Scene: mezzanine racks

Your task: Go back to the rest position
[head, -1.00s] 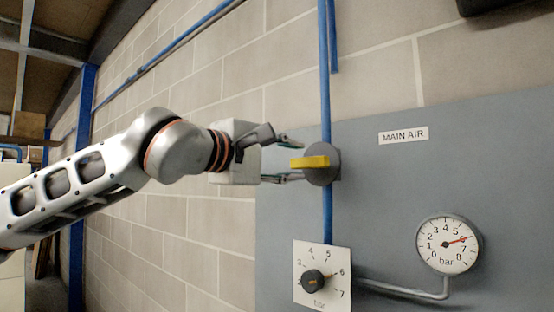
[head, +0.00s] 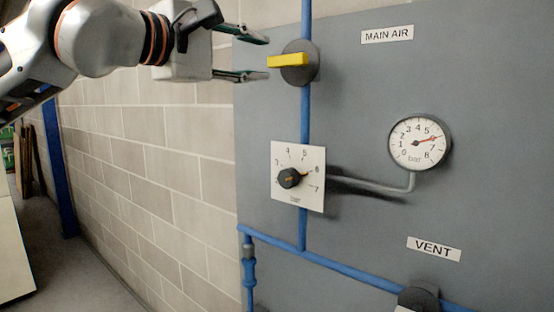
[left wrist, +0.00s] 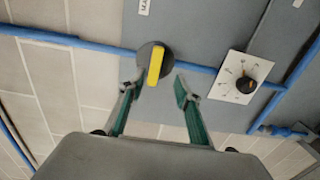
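My left gripper (head: 264,58) is open and empty just left of the main air valve. The valve is a dark round disc (head: 301,71) with a yellow handle (head: 287,61) lying nearly horizontal, across the blue pipe. In the left wrist view the yellow handle (left wrist: 154,68) stands beyond and between the two spread fingertips (left wrist: 159,88), with no visible contact. My left arm reaches in from the upper left. My right gripper is in neither view.
A grey wall panel (head: 420,85) carries a regulator knob (head: 289,178), a pressure gauge (head: 419,142) reading near 6 bar, and a vent valve (head: 418,299) at the bottom edge. Blue pipes (head: 350,271) run along it. A block wall (head: 150,140) lies to the left.

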